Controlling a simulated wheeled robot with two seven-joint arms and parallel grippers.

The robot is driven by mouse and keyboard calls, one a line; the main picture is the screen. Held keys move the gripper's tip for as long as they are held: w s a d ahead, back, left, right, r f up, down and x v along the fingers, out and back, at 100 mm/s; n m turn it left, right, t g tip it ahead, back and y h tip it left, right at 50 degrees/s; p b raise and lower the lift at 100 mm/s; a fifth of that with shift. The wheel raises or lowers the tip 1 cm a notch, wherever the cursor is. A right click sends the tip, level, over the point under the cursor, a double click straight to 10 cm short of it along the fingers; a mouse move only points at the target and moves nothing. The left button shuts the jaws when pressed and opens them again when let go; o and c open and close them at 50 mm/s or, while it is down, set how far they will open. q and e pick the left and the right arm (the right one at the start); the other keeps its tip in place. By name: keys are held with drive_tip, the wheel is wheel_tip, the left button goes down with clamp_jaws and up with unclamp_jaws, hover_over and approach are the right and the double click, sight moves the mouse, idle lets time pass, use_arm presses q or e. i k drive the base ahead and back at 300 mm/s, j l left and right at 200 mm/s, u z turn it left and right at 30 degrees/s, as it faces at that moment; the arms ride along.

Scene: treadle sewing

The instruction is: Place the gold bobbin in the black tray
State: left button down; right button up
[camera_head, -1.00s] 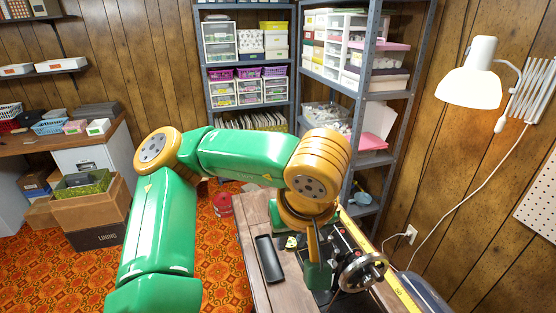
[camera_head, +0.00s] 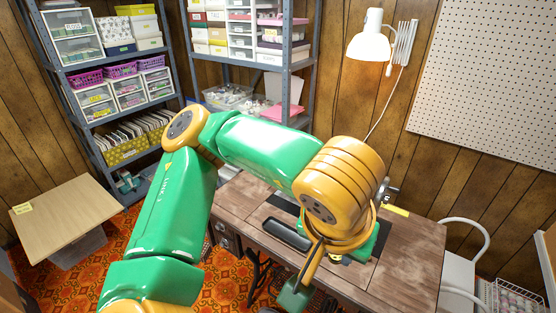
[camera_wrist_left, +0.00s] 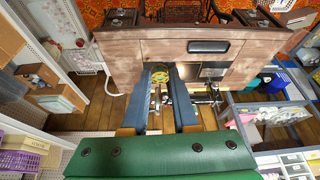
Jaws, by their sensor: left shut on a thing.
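The black tray (camera_head: 286,235) lies on the wooden sewing table, partly behind my arm in the head view. It also shows in the left wrist view (camera_wrist_left: 208,47), with its hollow apparently empty. In the left wrist view, my left gripper (camera_wrist_left: 158,70) is shut on the small gold bobbin (camera_wrist_left: 158,77), held between its blue fingers. The gripper and bobbin are apart from the tray, to its left and nearer in that view. In the head view, my wrist hides the fingertips and the bobbin. My right gripper is not in view.
The sewing table (camera_head: 415,262) has bare wood at its right end.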

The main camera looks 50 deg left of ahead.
sight(287, 235)
drive_tip(key=k+j+z, duration=0.1)
drive_tip(key=j+z, duration=0.2)
drive_tip(key=j, duration=0.2)
drive_tip(key=k+j+z, duration=0.25)
drive_tip(key=j, duration=0.25)
drive_tip(key=k+j+z, duration=0.1)
drive_tip(key=j+z, duration=0.2)
drive_tip(key=j, duration=0.15)
drive_tip(key=k+j+z, duration=0.25)
drive_tip(key=j, duration=0.2)
drive_tip(key=k+j+z, duration=0.3)
drive_tip(key=j+z, duration=0.45)
drive_tip(key=j, duration=0.45)
